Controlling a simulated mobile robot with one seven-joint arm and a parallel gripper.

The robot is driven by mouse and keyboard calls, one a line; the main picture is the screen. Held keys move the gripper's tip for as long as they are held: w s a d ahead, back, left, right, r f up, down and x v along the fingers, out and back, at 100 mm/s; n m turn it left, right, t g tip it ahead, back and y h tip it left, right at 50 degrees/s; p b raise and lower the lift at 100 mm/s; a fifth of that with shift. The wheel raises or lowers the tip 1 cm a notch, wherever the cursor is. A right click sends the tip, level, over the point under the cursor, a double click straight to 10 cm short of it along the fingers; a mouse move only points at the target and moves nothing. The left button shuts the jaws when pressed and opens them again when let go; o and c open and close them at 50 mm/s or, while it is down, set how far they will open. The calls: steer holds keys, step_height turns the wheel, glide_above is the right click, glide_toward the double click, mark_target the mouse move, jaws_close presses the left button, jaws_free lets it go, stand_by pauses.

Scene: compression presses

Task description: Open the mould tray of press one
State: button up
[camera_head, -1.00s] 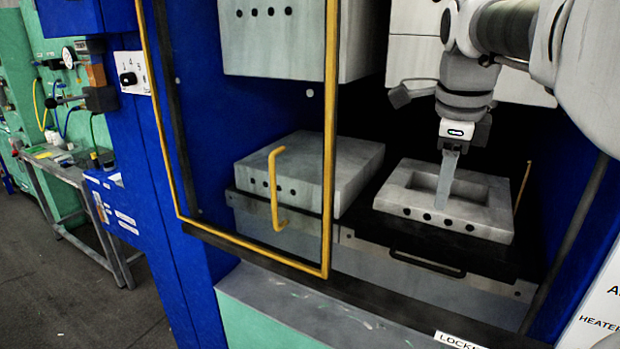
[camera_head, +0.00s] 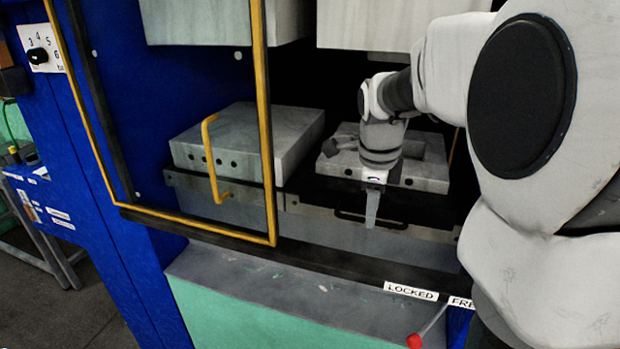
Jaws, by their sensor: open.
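A tray with a grey front (camera_head: 330,232) and a dark top sits low in the right half of the press. A dark bar handle (camera_head: 350,216) runs across its front. A grey mould block (camera_head: 425,176) with a recess rests on the tray, partly hidden by my arm. My gripper (camera_head: 371,220) points down in front of the tray, overlapping the handle in the picture. It is open, with its fingers seen edge-on. Whether it touches the handle I cannot tell. A lever with a red knob (camera_head: 414,341) sits below, near the "LOCKED" label (camera_head: 411,292).
A yellow-framed guard (camera_head: 258,120) with a yellow handle (camera_head: 210,160) stands on the left, before a second grey block (camera_head: 250,140). Grey upper blocks (camera_head: 195,22) hang above. A ledge (camera_head: 270,290) runs below the tray. My arm hides the right side.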

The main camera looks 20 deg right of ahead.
steer(key=shift+w+d+f, duration=0.1)
steer(key=shift+f, duration=0.55)
jaws_close()
stand_by(1.0)
